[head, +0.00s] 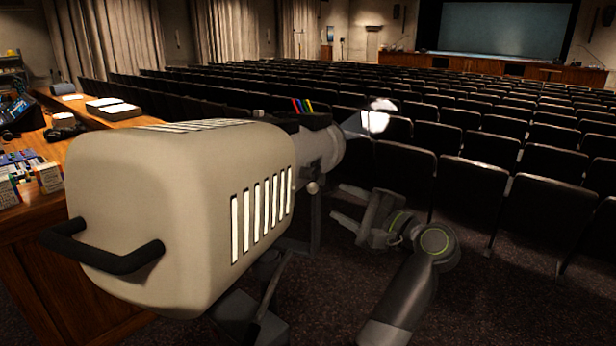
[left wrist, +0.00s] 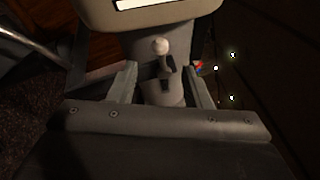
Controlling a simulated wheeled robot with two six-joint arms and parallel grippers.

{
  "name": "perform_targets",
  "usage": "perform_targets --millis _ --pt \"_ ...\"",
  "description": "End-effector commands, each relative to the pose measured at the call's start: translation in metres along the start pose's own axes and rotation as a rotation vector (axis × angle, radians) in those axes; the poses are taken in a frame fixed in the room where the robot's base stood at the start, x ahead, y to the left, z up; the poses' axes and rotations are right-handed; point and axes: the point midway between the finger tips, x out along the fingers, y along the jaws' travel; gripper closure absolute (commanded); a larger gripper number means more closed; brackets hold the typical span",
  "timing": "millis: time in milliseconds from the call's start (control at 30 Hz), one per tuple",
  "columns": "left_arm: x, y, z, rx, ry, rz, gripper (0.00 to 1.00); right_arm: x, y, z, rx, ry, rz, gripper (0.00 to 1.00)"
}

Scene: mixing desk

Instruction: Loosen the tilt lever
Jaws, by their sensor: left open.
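The tilt lever's pale round knob (head: 313,187) shows on the right side of the cream spotlight (head: 180,190), below its grey front barrel. In the left wrist view, the tilt lever (left wrist: 161,48) has a short dark stem. It appears between the two fingers of my left gripper (left wrist: 162,72), close to the middle. In the head view, my left gripper (head: 340,204) is open and empty. Its fingers point left toward the lever, with a small gap to the knob. The lever's base is hidden in the head view. My right gripper is not in view.
The spotlight has a black rear handle (head: 105,250) and stands on a dark stand (head: 316,225). A wooden desk (head: 45,235) with control gear is at the left. Rows of dark seats (head: 470,180) lie beyond. Carpet (head: 500,300) is clear at the lower right.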

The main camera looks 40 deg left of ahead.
Motion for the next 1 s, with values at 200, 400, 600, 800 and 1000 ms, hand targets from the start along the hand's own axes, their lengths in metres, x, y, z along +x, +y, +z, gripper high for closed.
perform_targets --millis 200,400,600,800,1000 --pt "0.044 -0.005 0.003 0.005 -0.005 -0.002 0.55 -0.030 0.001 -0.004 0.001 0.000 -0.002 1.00" --pt "0.080 -0.005 0.003 0.006 -0.004 -0.003 0.55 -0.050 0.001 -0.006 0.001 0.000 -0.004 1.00" --pt "0.105 -0.003 0.001 0.005 -0.002 -0.002 0.55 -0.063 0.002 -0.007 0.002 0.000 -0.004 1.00" --pt "0.114 -0.001 0.000 0.002 0.000 -0.001 0.55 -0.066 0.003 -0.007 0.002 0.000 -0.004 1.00" --pt "0.115 0.000 0.000 0.002 0.000 -0.001 0.55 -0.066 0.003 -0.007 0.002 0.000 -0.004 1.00"
